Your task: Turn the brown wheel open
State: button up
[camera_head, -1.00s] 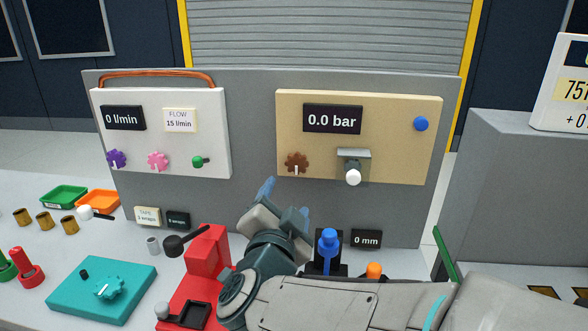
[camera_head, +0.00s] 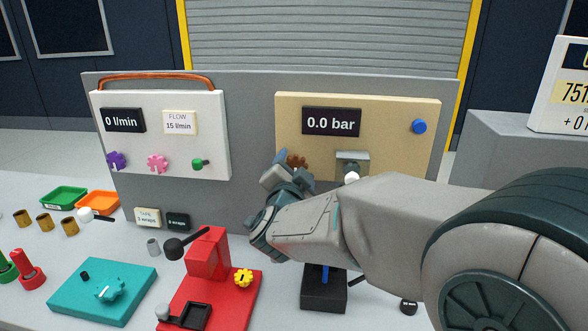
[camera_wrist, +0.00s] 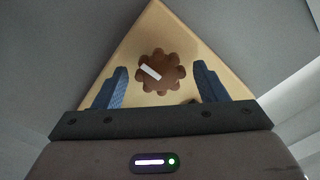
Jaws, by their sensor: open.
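The brown wheel (camera_head: 297,160) is a scalloped knob on the tan panel (camera_head: 385,115), which carries a "0.0 bar" display (camera_head: 331,122). In the head view my gripper (camera_head: 281,164) is in front of the wheel and hides part of it. In the wrist view the whole wheel (camera_wrist: 160,72) shows, with a white mark slanting across its upper left. My gripper's two blue fingers (camera_wrist: 160,88) are open, one on each side of the wheel, with clear gaps and nothing held. Whether the fingertips reach the wheel's depth cannot be told.
A grey lever with a white knob (camera_head: 352,178) sits right of the wheel, partly hidden by my arm. A blue button (camera_head: 419,126) is at the panel's upper right. A white panel (camera_head: 215,135) stands left. A red stand (camera_head: 207,255) is below my gripper.

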jog(key=shift+c, duration=0.4)
jog(key=c, duration=0.9)
jog(key=n+p, duration=0.2)
jog(key=n, duration=0.2)
jog(key=shift+r+n, duration=0.1)
jog(key=shift+n, duration=0.2)
jog(key=n+p, duration=0.1)
jog(key=n, duration=0.3)
jog(key=shift+p, duration=0.4)
jog(key=n+p, duration=0.2)
jog(key=n, duration=0.3)
jog(key=shift+n, duration=0.4)
jog(key=shift+a+n+p, duration=0.1)
jog(key=shift+n+p, duration=0.8)
jog(key=shift+n, duration=0.9)
